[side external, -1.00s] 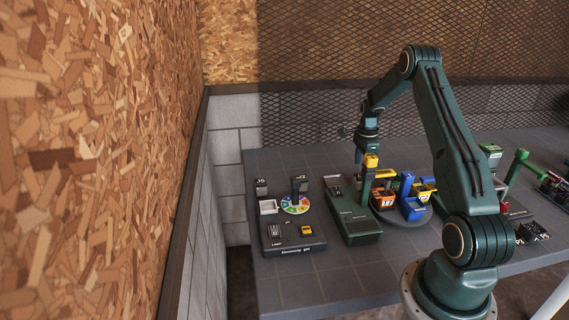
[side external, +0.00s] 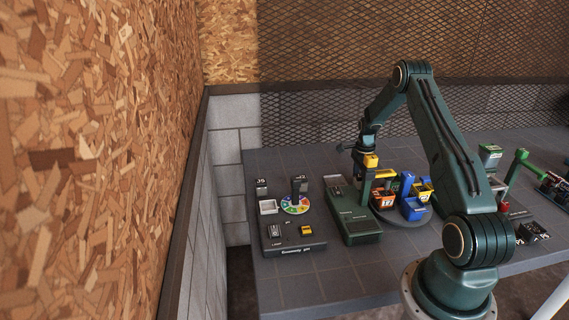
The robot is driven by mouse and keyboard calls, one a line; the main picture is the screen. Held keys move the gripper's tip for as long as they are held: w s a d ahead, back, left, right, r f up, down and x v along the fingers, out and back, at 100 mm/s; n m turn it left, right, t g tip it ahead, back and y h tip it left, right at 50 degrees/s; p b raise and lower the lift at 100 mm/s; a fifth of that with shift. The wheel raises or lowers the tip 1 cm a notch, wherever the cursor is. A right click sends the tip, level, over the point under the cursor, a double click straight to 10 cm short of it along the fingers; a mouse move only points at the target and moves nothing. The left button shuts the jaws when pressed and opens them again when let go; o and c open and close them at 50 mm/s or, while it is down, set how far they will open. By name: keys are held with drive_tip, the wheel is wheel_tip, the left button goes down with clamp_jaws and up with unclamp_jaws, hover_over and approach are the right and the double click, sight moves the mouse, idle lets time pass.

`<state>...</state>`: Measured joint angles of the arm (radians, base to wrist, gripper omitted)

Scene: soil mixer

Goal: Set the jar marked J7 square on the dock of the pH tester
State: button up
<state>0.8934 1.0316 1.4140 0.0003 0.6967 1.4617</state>
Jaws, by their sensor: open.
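The pH tester (side external: 295,247) is a dark, low box at the table's front left, with "pH" lettering on its front edge. A colour wheel (side external: 295,209) with a dark upright piece (side external: 299,187) lies behind it. A white square tray (side external: 268,207) is beside the wheel; I cannot tell which part is the dock. A small dark block with a white label (side external: 261,182), perhaps J5, stands behind the tray. I cannot make out a J7 label anywhere. My gripper (side external: 358,155) is open, near the top of the green machine's yellow-topped post; its fingertips are small and unclear.
A green machine (side external: 357,225) with a yellow-topped post (side external: 370,161) stands right of the tester. Other devices stand at right.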

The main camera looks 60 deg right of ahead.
idle(0.4)
drive_tip(key=c, duration=1.2)
drive_tip(key=shift+o, duration=0.2)
drive_tip(key=shift+r, duration=0.15)
wheel_tip(320, 180, up, 20)
